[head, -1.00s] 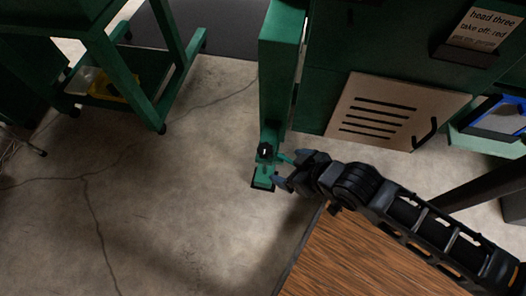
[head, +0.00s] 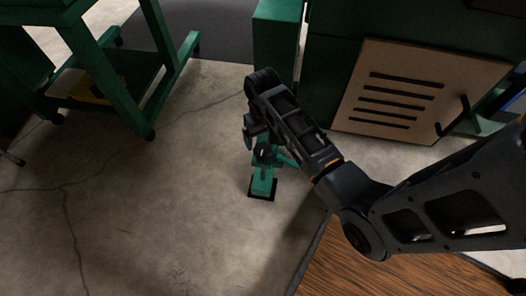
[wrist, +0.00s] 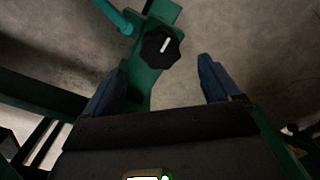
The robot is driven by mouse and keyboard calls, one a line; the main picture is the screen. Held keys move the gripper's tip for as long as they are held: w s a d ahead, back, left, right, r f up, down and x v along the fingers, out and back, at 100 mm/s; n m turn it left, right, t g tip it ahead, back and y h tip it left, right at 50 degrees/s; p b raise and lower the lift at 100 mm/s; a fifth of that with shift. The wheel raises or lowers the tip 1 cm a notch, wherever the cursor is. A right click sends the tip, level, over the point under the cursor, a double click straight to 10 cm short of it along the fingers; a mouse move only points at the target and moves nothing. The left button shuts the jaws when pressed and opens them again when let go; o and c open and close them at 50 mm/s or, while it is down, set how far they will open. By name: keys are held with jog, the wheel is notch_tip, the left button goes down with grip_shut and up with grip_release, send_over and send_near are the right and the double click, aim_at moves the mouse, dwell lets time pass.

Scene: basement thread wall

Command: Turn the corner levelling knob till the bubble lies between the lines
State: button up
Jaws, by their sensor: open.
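The corner levelling knob (head: 264,154) is black and sits on a green foot bracket (head: 262,184) near the floor. In the wrist view the knob (wrist: 161,46) is lobed with a white mark across its top. My gripper (wrist: 163,66) is open and empty, one dark blue finger on each side, with the knob ahead between and slightly beyond the fingertips. In the head view my gripper (head: 252,132) points down just above and beside the knob, partly hidden by my arm. I cannot make out a bubble or lines. A small bright piece (wrist: 148,178) shows cut off at the wrist view's bottom edge.
A teal rod (wrist: 117,17) reaches the bracket beside the knob. The green machine (head: 278,45) rises behind, with a slotted tan panel (head: 405,90) to the right. A green wheeled cart (head: 130,70) stands at left. A wooden surface (head: 345,265) lies front right; the concrete floor at left is clear.

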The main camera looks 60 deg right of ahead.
aim_at(263, 149)
notch_tip(263, 149, down, 8)
jog(key=b, duration=0.3)
jog(key=shift+r, duration=0.25)
jog(key=c, duration=1)
jog(key=shift+r+n+p, duration=0.1)
jog(key=shift+n+p, duration=0.2)
jog(key=shift+p, duration=0.15)
